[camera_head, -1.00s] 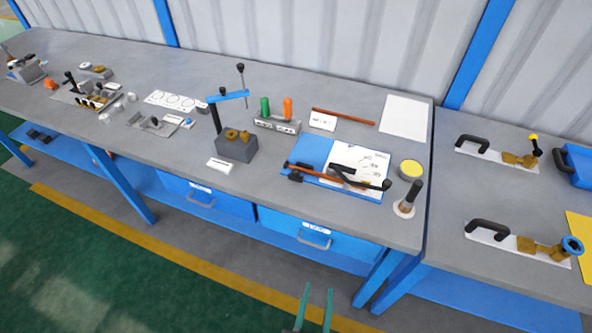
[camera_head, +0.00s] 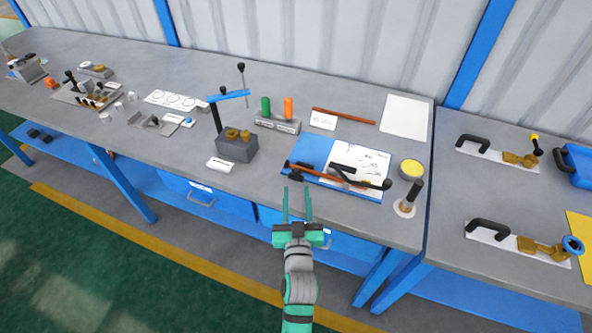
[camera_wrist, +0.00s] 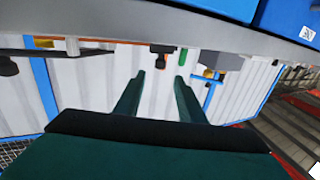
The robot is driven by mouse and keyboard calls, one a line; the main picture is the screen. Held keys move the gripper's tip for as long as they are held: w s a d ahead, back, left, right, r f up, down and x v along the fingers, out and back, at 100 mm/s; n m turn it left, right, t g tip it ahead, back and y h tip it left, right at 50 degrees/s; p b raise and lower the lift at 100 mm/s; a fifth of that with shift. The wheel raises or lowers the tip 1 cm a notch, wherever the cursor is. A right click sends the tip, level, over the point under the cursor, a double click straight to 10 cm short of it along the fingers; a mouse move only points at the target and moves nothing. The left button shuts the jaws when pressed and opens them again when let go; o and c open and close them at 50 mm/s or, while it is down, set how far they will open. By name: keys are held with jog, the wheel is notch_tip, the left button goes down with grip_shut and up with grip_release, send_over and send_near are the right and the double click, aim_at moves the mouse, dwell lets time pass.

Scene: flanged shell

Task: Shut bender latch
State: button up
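The bender (camera_head: 345,180), a tool with dark handles and a reddish-brown bar, lies on a blue mat (camera_head: 308,152) with a white printed sheet, near the bench's front edge. Its latch is too small to make out, so I cannot tell its state. My gripper (camera_head: 297,205) is green, open and empty, at the front edge of the bench, in front of the bender's left end and apart from it. In the wrist view my gripper (camera_wrist: 157,88) has its two fingers spread, with a small dark part (camera_wrist: 160,48) beyond them that I cannot identify.
A grey block with a blue lever (camera_head: 236,147) stands left of the mat. A holder with green and orange handles (camera_head: 278,122) is behind. A yellow-topped can (camera_head: 411,169) and a black upright handle (camera_head: 412,195) stand at right. Blue drawers (camera_head: 205,198) hang below the bench top.

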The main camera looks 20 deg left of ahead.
aim_at(296, 173)
jog(key=x, duration=0.9)
jog(key=shift+w+a, duration=0.1)
jog(key=shift+w, duration=0.2)
